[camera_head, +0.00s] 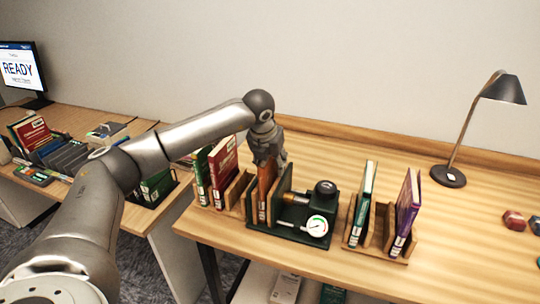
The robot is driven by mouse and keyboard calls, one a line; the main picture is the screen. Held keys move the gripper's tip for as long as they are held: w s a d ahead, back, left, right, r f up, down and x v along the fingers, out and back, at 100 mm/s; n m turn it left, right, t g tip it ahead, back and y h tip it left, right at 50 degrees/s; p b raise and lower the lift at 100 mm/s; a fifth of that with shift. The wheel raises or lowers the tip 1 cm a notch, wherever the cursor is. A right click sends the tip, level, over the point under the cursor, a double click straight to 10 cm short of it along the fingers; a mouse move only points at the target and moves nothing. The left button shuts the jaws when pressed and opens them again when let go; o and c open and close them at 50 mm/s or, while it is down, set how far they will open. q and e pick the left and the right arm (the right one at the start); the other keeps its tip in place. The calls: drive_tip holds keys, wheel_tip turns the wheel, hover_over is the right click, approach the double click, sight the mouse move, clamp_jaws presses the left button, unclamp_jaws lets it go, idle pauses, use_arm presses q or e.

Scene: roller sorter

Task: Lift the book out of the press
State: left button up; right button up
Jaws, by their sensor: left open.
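The press (290,234) is a dark green device on the wooden table, with a round white gauge, a black knob and a brass-coloured screw. An orange-brown book (264,196) with a white spine label stands upright in it, beside an upright green plate (283,186). My left gripper (268,160) is open, pointing down at the top of this book. It hides the book's upper edge, and I cannot tell whether the fingers touch it. My right gripper is not in view.
A wooden rack (236,190) left of the press holds a green book (201,178) and a red book (223,168). Another rack (376,236) on the right holds a green book (362,200) and a purple book (406,208). A lamp (460,140) stands farther right.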

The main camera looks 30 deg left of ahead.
use_arm(q)
drive_tip(key=shift+f, duration=0.1)
clamp_jaws()
drive_tip(key=shift+w+d+r, duration=0.15)
drive_tip(key=shift+d+r, duration=0.05)
idle(0.5)
drive_tip(key=shift+r, duration=0.1)
drive_tip(key=shift+r, duration=0.25)
drive_tip(key=shift+r+p, duration=1.15)
drive_tip(key=shift+r, duration=0.45)
wheel_tip(320, 180, up, 10)
drive_tip(key=p, duration=0.6)
